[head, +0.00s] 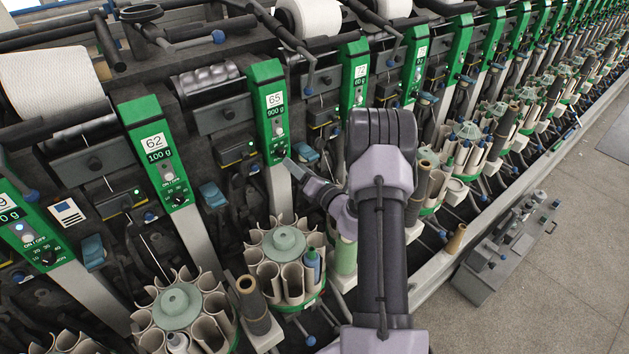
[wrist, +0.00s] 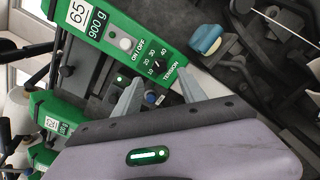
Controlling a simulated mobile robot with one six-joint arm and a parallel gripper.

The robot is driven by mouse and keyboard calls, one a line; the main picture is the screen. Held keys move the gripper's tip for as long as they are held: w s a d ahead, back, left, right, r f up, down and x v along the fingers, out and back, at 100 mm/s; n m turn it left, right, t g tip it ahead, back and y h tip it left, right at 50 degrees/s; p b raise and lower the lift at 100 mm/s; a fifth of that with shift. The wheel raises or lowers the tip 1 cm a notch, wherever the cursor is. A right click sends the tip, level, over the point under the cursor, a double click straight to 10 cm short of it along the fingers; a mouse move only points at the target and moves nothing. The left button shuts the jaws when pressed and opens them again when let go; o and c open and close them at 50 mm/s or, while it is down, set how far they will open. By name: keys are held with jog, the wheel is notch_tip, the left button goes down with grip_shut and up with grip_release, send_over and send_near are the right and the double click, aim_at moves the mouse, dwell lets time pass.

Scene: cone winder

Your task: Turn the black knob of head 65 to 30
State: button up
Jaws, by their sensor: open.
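Head 65 (head: 267,92) is a green panel labelled 65 and 900 g; it also shows in the wrist view (wrist: 112,28). Its black knob (wrist: 160,66) is low on the panel, by the word TENSION, with marks 10, 20, 30 and 40 around it. The knob's pointer is too small to read surely. My gripper (wrist: 160,78) is open and empty, its two grey fingers on either side of the knob in the picture. I cannot tell whether they touch it. In the head view my gripper (head: 291,168) is just below and right of the knob area.
A white ON/OFF button (wrist: 125,44) sits above the knob. Head 62 (head: 156,150) stands to the left and head 72 (head: 355,75) to the right. A round bobbin magazine (head: 283,243) is below. A blue lever (wrist: 207,40) is beside the panel.

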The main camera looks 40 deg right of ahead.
jog(key=s, duration=1.1)
jog(key=shift+s+a+p, duration=0.35)
jog(key=shift+s, duration=0.05)
jog(key=a+r+n+g+y+b, duration=0.1)
jog(key=a+r+n+g+y, duration=0.1)
jog(key=a+r+n+y, duration=0.35)
jog(key=a+r+n+g+y+b, duration=0.1)
jog(key=a+r+n+g+y, duration=0.15)
jog(key=a+n, duration=0.6)
jog(key=a+r+n+g+y, duration=0.25)
jog(key=a+y, duration=0.25)
jog(key=a, duration=0.6)
jog(key=s+a+n+g+h+b, duration=0.1)
jog(key=s+a+n+g+b, duration=0.1)
jog(key=s+a+n+g, duration=0.65)
jog(key=s+r+n+t+h+b, duration=0.1)
jog(key=s+n+t+h+b, duration=0.1)
jog(key=s+n+h, duration=0.7)
jog(key=s+n+t, duration=0.1)
jog(key=n, duration=0.6)
jog(key=shift+s+d+r+b, duration=0.2)
jog(key=shift+s+r+b, duration=0.1)
jog(key=shift+s+r, duration=0.1)
